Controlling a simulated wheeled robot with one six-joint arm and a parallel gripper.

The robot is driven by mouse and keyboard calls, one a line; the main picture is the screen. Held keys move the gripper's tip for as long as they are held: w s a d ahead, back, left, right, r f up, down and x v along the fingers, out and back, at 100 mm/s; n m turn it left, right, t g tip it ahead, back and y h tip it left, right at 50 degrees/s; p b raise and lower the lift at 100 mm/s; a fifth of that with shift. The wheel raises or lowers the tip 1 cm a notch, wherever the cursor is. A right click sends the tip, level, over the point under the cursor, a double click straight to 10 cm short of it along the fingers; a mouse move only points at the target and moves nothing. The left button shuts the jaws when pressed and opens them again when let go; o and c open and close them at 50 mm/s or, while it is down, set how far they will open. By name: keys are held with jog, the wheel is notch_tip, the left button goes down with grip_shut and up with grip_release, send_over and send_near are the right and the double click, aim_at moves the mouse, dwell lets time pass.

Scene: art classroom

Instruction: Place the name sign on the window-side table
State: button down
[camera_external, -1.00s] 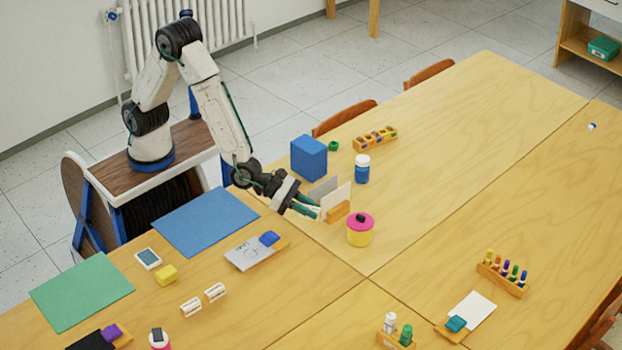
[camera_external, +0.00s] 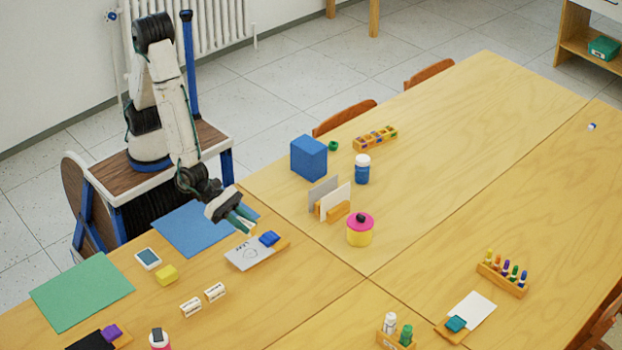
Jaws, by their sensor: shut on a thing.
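My gripper (camera_external: 243,224) is above the near-left table, over the right edge of the blue mat and the upper edge of the sketch sheet. Its green fingers are shut on a small pale piece, apparently the name sign (camera_external: 249,228), mostly hidden by the fingers. Two similar small white pieces with dark marks, a left one (camera_external: 191,307) and a right one (camera_external: 215,292), stand on the near-left table (camera_external: 270,310). The far table (camera_external: 480,110) adjoins it. The picture shows no window, so which table is window-side is unclear.
A card holder (camera_external: 338,211) with upright cards, a pink-lidded pot (camera_external: 360,231), a blue box (camera_external: 309,158) and a blue jar (camera_external: 362,170) stand on the far table. The blue mat (camera_external: 190,228) and sketch sheet (camera_external: 248,256) lie below my gripper. The far table's right part is clear.

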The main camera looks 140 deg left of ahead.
jog(key=w+d+f+m+h, duration=0.1)
jog(key=d+f, duration=0.2)
jog(key=d, duration=0.5)
jog(key=w+d+f, duration=0.1)
jog(key=d+f, duration=0.2)
jog(key=d, duration=0.6)
jog(key=n+y, duration=0.3)
send_over(166, 326)
jog(key=shift+f, duration=2.2)
jog(key=shift+g, duration=0.3)
jog(key=shift+w+a+f, duration=0.1)
jog(key=shift+a+f, duration=0.05)
jog(key=shift+f, duration=2.85)
jog(key=shift+f, duration=0.65)
jog(key=c, duration=1.2)
grip_release()
jog(key=shift+o, duration=0.2)
